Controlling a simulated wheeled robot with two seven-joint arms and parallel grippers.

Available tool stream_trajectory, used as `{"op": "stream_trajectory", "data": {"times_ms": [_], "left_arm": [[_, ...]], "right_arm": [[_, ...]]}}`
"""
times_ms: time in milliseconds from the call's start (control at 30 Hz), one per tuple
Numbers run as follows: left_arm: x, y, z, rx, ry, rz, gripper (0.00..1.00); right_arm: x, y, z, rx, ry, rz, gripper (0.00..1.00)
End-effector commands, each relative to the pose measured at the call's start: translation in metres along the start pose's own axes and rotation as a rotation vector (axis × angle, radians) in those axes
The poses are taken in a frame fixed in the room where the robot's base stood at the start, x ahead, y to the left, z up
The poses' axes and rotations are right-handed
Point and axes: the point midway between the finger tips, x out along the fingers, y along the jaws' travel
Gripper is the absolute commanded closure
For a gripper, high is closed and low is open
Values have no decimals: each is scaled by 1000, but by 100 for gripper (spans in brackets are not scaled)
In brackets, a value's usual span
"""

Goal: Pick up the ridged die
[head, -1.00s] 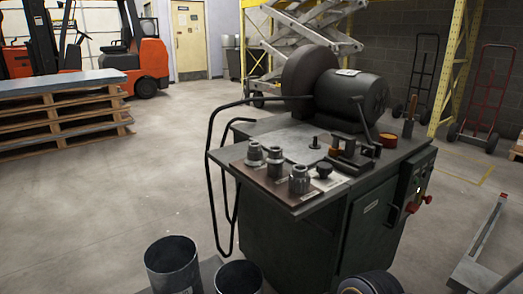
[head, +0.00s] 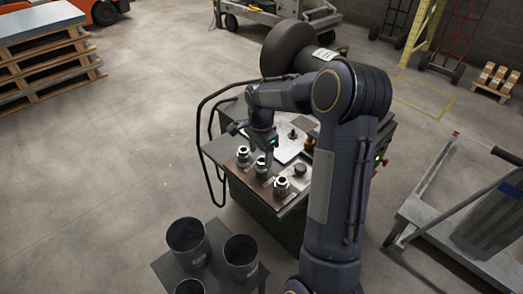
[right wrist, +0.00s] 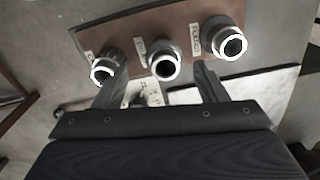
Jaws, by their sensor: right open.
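Three grey metal dies stand upright in a row on a brown board (head: 222,147) at the bench's edge: a far die (head: 242,156), a middle die (head: 261,168) and a near die (head: 281,186). In the right wrist view they are a left die (right wrist: 104,72), a middle die (right wrist: 163,64) and a right die (right wrist: 222,40), each beside a small label. The left one seems to have ribbed sides; the labels are too small to read surely. My right gripper (right wrist: 160,88) is open and empty, its fingers nearest the middle die. My left gripper is out of view.
A black knob (head: 300,170) stands beside the dies, and a grinder wheel (head: 288,48) rises behind. A bent black rail (head: 199,130) runs along the bench's left side. Dark cylinders (head: 187,237) stand on a low stand in front. A cart (head: 455,220) is at right.

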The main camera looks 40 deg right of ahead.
Motion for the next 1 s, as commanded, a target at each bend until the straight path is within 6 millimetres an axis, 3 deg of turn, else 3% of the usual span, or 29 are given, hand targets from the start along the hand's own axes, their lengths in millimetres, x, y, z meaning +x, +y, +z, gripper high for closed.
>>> {"op": "stream_trajectory", "data": {"times_ms": [33,167,700,1000], "left_arm": [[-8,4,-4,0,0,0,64],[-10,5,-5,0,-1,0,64],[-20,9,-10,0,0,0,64],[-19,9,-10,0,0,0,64]], "right_arm": [[-4,-3,-2,20,3,9,34],[6,-5,-5,46,9,18,34],[74,-6,-9,45,8,17,34],[78,-6,-9,45,9,15,36]]}}
